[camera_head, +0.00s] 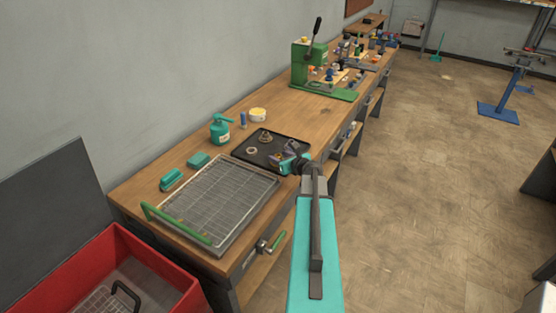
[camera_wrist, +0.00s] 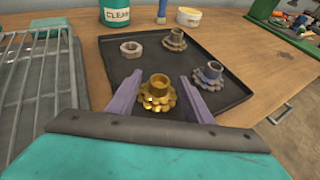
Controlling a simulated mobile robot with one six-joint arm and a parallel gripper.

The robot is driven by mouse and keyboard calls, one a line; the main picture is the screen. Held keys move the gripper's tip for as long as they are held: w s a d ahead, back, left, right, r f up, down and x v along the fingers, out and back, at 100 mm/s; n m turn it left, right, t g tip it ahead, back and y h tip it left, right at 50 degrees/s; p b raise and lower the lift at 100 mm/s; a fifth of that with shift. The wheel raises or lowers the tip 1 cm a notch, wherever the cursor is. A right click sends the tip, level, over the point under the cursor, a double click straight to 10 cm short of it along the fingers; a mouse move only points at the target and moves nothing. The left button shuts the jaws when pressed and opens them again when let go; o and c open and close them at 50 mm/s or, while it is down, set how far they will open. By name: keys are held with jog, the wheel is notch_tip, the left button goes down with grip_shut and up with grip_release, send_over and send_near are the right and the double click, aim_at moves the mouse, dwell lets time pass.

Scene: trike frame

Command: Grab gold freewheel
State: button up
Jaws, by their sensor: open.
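The gold freewheel (camera_wrist: 157,94), a toothed ring with a raised collar, stands in the wrist view at the near edge of a black tray (camera_wrist: 112,58). My gripper (camera_wrist: 155,88) is open, with one purple finger on each side of the freewheel. I cannot tell whether the fingers touch it.
The tray also holds a dark freewheel (camera_wrist: 175,40), a greyish freewheel (camera_wrist: 208,75) and a nut-like ring (camera_wrist: 131,49). A wire rack (camera_wrist: 38,80) stands close on the left. A teal "CLEAN" bottle (camera_wrist: 115,11) and a white tub (camera_wrist: 189,16) stand behind the tray.

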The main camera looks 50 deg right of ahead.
jog(key=shift+x, duration=1.1)
jog(key=shift+c, duration=0.3)
grip_shut()
